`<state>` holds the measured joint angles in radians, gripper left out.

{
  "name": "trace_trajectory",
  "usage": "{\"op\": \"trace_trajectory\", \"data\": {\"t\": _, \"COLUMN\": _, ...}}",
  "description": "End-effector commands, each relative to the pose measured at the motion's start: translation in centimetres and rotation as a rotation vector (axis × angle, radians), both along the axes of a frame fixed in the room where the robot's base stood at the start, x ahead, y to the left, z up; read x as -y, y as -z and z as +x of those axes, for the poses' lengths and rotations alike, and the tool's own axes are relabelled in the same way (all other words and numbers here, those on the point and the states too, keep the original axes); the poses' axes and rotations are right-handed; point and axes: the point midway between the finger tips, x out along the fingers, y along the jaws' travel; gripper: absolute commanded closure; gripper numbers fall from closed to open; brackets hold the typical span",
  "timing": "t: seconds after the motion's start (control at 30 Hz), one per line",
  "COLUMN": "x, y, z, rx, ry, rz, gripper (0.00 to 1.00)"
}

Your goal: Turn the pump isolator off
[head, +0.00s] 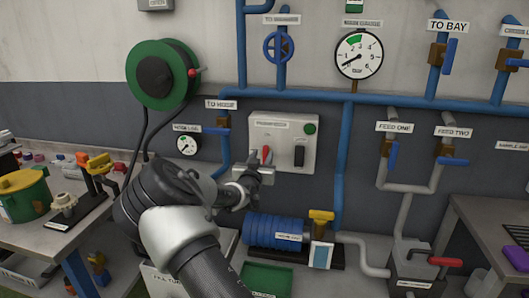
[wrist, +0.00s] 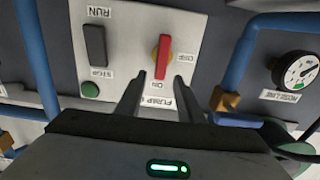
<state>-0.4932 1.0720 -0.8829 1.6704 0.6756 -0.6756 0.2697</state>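The pump isolator is a red handle on a yellow disc (wrist: 163,57), mounted on a pale control panel (head: 284,120) on the wall. The wrist view shows the panel upside down. There the handle stands vertical, in line with the ON label below it, while the OFF label is to its right. In the head view the red handle (head: 266,153) is partly hidden by my gripper (head: 259,163). My gripper (wrist: 159,78) is open and empty in front of the handle. Its two fingertips lie on either side of the handle's ON end; contact cannot be told.
A black RUN/STOP switch (wrist: 95,46) and a green button (wrist: 90,90) share the panel. Blue pipes run above and beside it, with a blue valve (head: 224,152) at left. A blue pump (head: 272,231) stands below. A hose reel (head: 158,75) hangs at upper left.

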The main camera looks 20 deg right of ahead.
Motion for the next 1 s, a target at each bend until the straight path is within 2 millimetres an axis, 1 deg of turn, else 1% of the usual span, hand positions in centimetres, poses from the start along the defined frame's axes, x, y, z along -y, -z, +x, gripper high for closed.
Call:
{"op": "trace_trajectory", "data": {"t": 0.03, "x": 0.6, "y": 0.0, "z": 0.8, "rx": 0.001, "ry": 0.0, "rz": -0.002, "gripper": 0.66}}
{"op": "trace_trajectory", "data": {"t": 0.1, "x": 1.2, "y": 0.0, "z": 1.7, "rx": 0.0, "ry": 0.0, "rz": -0.001, "gripper": 0.66}}
{"op": "trace_trajectory", "data": {"t": 0.23, "x": 2.0, "y": 0.0, "z": 2.8, "rx": -0.001, "ry": 0.0, "rz": -0.001, "gripper": 0.66}}
{"op": "trace_trajectory", "data": {"t": 0.4, "x": 2.3, "y": 0.0, "z": 3.4, "rx": 0.0, "ry": -0.001, "rz": 0.0, "gripper": 0.66}}
{"op": "trace_trajectory", "data": {"t": 0.63, "x": 2.3, "y": 0.0, "z": 3.4, "rx": -0.001, "ry": 0.0, "rz": 0.001, "gripper": 0.66}}
{"op": "trace_trajectory", "data": {"t": 0.83, "x": 2.3, "y": 0.0, "z": 3.4, "rx": -0.001, "ry": 0.0, "rz": 0.001, "gripper": 0.99}}
{"op": "trace_trajectory", "data": {"t": 1.0, "x": 2.3, "y": 0.1, "z": 3.4, "rx": 0.0, "ry": 0.0, "rz": 0.002, "gripper": 1.0}}
